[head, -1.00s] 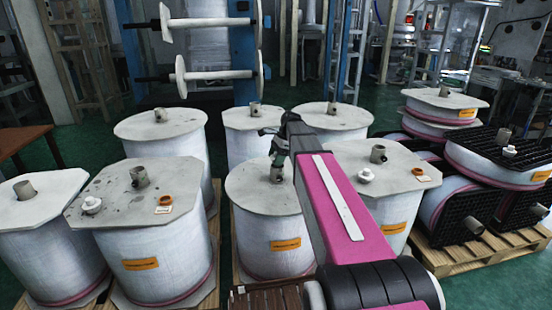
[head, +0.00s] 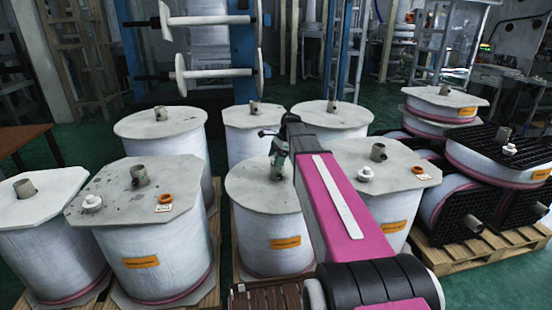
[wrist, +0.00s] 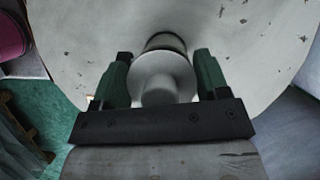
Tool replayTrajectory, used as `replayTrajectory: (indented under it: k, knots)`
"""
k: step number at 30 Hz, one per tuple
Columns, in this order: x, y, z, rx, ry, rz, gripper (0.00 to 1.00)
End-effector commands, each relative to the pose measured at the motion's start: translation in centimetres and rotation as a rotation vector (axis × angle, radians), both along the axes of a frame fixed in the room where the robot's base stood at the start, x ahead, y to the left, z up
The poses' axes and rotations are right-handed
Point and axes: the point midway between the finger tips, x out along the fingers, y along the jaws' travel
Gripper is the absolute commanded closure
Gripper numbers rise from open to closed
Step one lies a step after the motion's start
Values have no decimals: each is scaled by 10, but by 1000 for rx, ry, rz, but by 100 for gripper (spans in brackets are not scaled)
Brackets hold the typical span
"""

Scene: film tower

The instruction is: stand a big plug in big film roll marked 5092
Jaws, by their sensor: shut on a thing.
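My gripper (head: 280,150) is over the middle front film roll (head: 262,225), close to the core at its top. In the wrist view my gripper (wrist: 160,80) has its green fingers on either side of a white plug (wrist: 160,82) with a round flange and is shut on it. The grey core (wrist: 166,41) shows just beyond the plug, on the pale top disc (wrist: 240,45). I cannot tell whether the plug touches the core. The roll's orange label (head: 286,242) is too small to read, so I cannot confirm 5092.
Other big rolls stand close around: front left (head: 145,240), far left (head: 45,240), behind (head: 165,140) and right (head: 385,200). White plugs lie on the front-left roll (head: 91,202) and right roll (head: 366,174).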

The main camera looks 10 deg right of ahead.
Motion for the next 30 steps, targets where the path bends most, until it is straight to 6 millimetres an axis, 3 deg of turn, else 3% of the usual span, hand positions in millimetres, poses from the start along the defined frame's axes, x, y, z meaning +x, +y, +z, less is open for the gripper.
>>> replayTrajectory:
  k: [28, 29, 30]
  knots:
    - [0, 0, -17, 0, 0, 0, 55]
    - [0, 0, -17, 0, 0, 0, 25]
    - [0, 0, -16, 0, 0, 0, 12]
